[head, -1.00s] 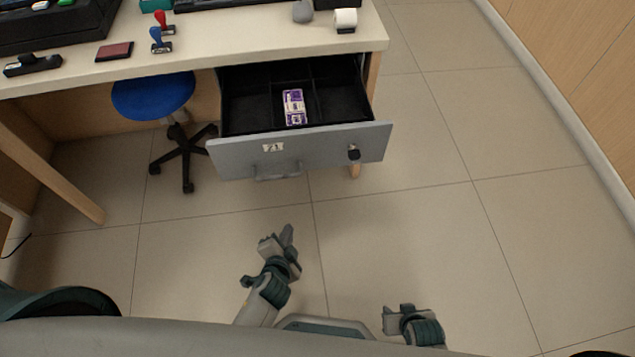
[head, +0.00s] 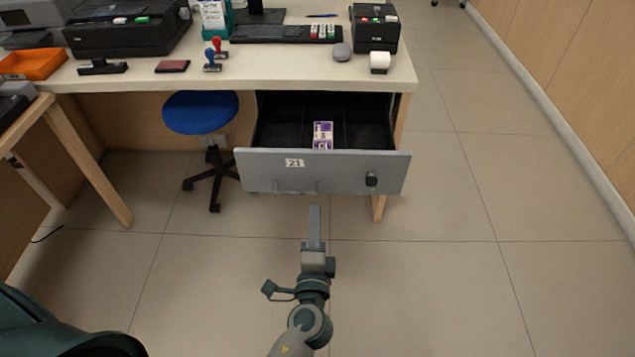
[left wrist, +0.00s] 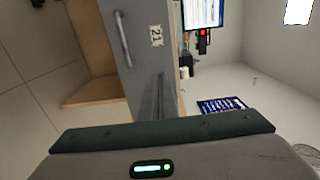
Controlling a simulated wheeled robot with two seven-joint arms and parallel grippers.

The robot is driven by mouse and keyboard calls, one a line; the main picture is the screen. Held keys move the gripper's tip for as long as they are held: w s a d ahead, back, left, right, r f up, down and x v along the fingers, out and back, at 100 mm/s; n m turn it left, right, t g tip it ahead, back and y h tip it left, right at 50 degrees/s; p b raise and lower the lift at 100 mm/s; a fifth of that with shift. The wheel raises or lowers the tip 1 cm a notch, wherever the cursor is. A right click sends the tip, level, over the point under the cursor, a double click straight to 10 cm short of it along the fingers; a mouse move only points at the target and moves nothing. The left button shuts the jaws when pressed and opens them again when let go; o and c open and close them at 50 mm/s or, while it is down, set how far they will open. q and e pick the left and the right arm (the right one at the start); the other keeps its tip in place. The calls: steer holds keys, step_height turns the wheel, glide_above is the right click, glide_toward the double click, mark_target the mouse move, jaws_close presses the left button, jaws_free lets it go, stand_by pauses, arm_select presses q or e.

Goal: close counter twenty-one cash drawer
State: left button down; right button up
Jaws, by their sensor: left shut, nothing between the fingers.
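The grey cash drawer (head: 226,172), labelled 21, stands pulled out under the right end of the counter. Its front has a bar handle (head: 296,187) and a dark round lock (head: 371,179) at the right. A purple and white bundle (head: 323,135) lies in a black compartment inside. My left gripper (head: 315,214) is shut and empty, pointing at the drawer front, below the handle in the picture and apart from it. In the left wrist view the drawer front (left wrist: 143,65) shows with its handle (left wrist: 122,38), rotated sideways. My right gripper is out of the head view.
A blue stool (head: 200,112) stands left of the drawer. The floor in front and to the right is clear.

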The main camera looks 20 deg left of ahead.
mark_target(317, 164)
arm_select(q)
steer(key=shift+w, duration=0.1)
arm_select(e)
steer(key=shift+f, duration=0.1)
